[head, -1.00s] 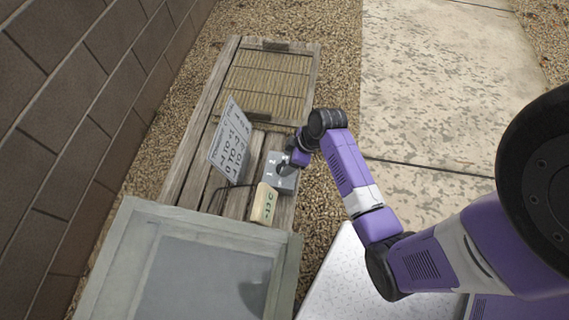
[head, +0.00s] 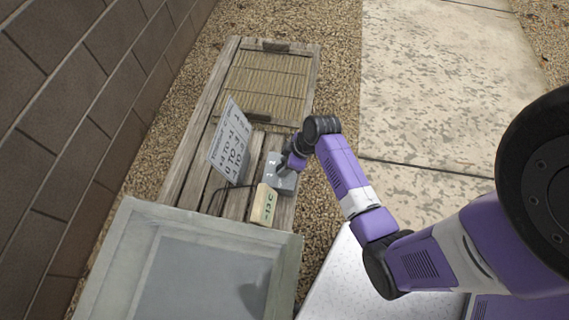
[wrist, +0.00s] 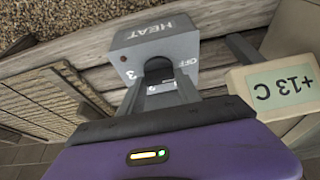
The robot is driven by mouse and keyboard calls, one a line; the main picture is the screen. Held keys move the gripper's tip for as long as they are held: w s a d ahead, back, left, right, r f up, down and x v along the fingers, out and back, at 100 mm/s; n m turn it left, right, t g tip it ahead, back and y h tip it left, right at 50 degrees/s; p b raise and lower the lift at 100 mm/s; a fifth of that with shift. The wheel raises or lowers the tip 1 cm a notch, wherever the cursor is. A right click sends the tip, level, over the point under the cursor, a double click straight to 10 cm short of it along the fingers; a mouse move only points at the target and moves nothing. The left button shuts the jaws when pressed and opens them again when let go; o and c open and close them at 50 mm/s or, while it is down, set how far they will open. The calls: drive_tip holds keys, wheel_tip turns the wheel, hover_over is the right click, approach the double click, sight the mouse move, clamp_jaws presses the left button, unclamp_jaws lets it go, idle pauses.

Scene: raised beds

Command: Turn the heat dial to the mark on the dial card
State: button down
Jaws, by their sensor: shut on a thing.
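A grey box marked HEAT (wrist: 154,42) sits on the wooden bench; it also shows in the head view (head: 283,180). Its front face has "OFF" and "3" marks and a small red light. The heat dial (wrist: 158,72) is dark and partly hidden between my fingers. My gripper (wrist: 160,88) is shut on the dial, and its fingers cover much of the scale. The dial's pointer cannot be made out. A white dial card (head: 231,140) with printed temperature lines stands tilted left of the box; its text is too small to read surely.
A cream display (wrist: 290,86) reads +13 C and stands beside the box; it shows in the head view (head: 264,205) too. A slatted mat (head: 266,85) lies at the bench's far end. A grey-framed glazed box (head: 200,270) stands in front. A brick wall runs along the left.

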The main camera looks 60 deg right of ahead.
drive_tip(key=shift+r, duration=0.1)
drive_tip(key=m+h+p, duration=0.1)
drive_tip(key=m+p, duration=0.1)
drive_tip(key=shift+a+r+m+p, duration=0.1)
drive_tip(key=shift+a+m+p, duration=0.05)
drive_tip(key=shift+m+p, duration=0.25)
drive_tip(key=m+h+p, duration=0.1)
drive_tip(key=m+p, duration=0.1)
drive_tip(key=shift+m, duration=0.4)
drive_tip(key=m+h+p, duration=0.1)
drive_tip(key=m+p, duration=0.1)
drive_tip(key=m, duration=0.1)
drive_tip(key=shift+a+h, duration=0.1)
drive_tip(key=shift+h, duration=0.2)
drive_tip(key=shift+w+m+g+h+p, duration=0.1)
drive_tip(key=shift+m+g+h+p, duration=0.35)
drive_tip(key=shift+m, duration=1.15)
drive_tip(key=c, duration=0.8)
unclamp_jaws()
drive_tip(key=shift+f, duration=0.2)
drive_tip(key=shift+c, duration=0.2)
